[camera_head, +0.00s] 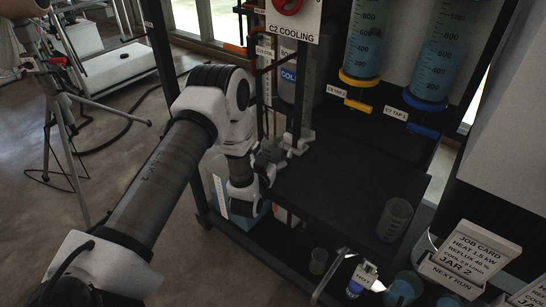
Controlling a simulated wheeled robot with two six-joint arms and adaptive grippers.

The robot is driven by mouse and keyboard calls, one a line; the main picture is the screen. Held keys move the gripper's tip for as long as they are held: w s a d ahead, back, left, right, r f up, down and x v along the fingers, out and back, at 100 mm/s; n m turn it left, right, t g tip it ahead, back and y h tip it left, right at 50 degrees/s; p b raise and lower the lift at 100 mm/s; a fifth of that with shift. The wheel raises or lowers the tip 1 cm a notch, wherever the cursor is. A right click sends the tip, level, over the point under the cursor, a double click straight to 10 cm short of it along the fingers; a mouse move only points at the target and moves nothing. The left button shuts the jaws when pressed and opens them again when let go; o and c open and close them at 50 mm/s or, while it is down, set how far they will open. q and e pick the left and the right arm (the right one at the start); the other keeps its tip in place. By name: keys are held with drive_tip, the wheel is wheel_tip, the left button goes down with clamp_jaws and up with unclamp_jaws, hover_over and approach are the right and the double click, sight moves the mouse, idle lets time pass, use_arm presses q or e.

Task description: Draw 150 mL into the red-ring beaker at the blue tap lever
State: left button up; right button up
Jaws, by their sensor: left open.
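The blue tap lever (424,131) sits under the right-hand graduated cylinder (437,62), beside a label reading C7 TAP 1. A clear beaker (395,219) stands upright on the dark shelf below and in front of it. I cannot make out a red ring on any beaker in view. My left gripper (296,144) is open at the left of the shelf, near a rack post. It is well apart from the beaker and the blue lever. Its fingers are small and partly hidden in dark clutter. My right gripper is not in view.
A yellow tap lever (358,106) sits under the left-hand cylinder (364,40). A smaller beaker (318,261) and blue-tinted vessels (404,288) stand lower at the front. A job card (477,251) stands at right. The middle of the dark shelf (345,175) is clear.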

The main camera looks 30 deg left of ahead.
use_arm(q)
drive_tip(key=c, duration=1.2)
drive_tip(key=shift+c, duration=0.2)
drive_tip(key=shift+r, duration=0.1)
